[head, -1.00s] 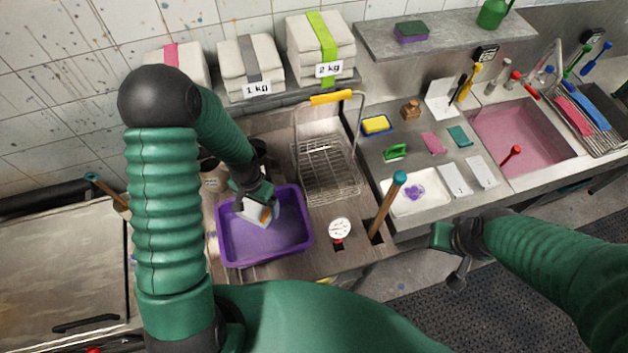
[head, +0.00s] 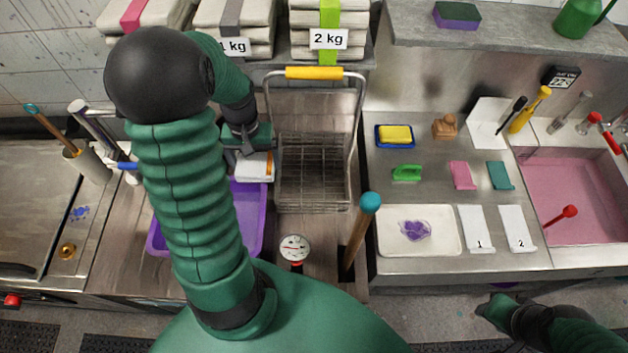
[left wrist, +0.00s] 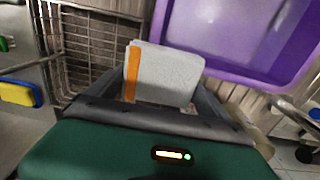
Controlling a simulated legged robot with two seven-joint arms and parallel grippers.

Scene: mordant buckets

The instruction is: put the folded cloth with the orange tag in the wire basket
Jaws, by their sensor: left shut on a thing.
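The folded white cloth (head: 254,170) with an orange tag is held in my left gripper (head: 248,150), which is shut on it. It hangs above the back right part of the purple tub, beside the basket's left side. In the left wrist view the cloth (left wrist: 168,76) sits between the fingers, its orange tag on the left edge. The wire basket (head: 313,180) with a yellow handle grip stands just right of the gripper and looks empty. It also shows in the left wrist view (left wrist: 95,50). My right gripper (head: 497,306) is at the lower right, away from everything; its jaws are unclear.
The purple tub (head: 245,228) is partly hidden behind my left arm. A blue-topped wooden handle (head: 358,235) and a round dial (head: 294,249) stand in front of the basket. The right counter holds a white tray (head: 445,243), sponges and small cloths.

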